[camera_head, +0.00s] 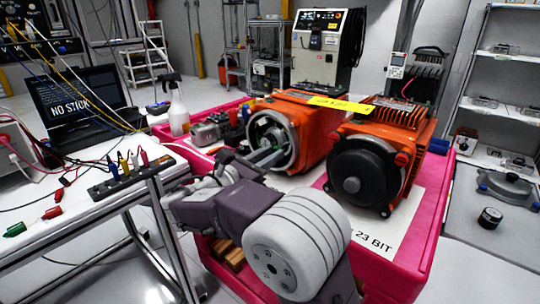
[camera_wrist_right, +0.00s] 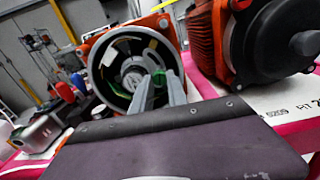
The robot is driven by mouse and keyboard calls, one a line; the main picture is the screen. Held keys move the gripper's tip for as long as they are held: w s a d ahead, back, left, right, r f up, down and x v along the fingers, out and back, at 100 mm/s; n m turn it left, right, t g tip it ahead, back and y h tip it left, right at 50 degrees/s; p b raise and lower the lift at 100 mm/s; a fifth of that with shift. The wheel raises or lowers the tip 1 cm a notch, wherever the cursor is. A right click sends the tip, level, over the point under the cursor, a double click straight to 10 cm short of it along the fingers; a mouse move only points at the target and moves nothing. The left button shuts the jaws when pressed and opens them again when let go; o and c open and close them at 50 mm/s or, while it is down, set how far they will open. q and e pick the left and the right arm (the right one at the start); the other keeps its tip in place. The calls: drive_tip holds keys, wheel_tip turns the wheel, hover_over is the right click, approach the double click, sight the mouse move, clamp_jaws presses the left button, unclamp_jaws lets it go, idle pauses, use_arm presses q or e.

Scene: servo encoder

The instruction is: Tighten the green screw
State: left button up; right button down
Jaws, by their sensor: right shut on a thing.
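The left orange servo motor (camera_head: 307,118) stands on the pink-edged table with its round open end facing me. In the right wrist view, the ring of its opening (camera_wrist_right: 98,80) surrounds the fingers. My right gripper (camera_head: 274,153) reaches into this opening. In the right wrist view its two grey fingers (camera_wrist_right: 161,82) are shut on the green screw (camera_wrist_right: 158,80), which shows as a small green piece between the fingertips. How deep the screw sits is hidden by the fingers. My left gripper is not in view.
A second orange motor with a black end cover (camera_head: 365,178) stands close on the right. A yellow label (camera_head: 340,103) lies across the top. A spray bottle (camera_head: 178,110) and a grey device (camera_head: 205,133) are to the left. A white bench (camera_head: 100,208) with cables and plugs is further left.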

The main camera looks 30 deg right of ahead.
drive_tip(key=shift+w+f+m+b, duration=0.1)
drive_tip(key=shift+m+b, duration=3.35)
drive_tip(key=shift+m, duration=3.95)
drive_tip(key=c, duration=1.3)
unclamp_jaws()
drive_tip(key=shift+a, duration=0.15)
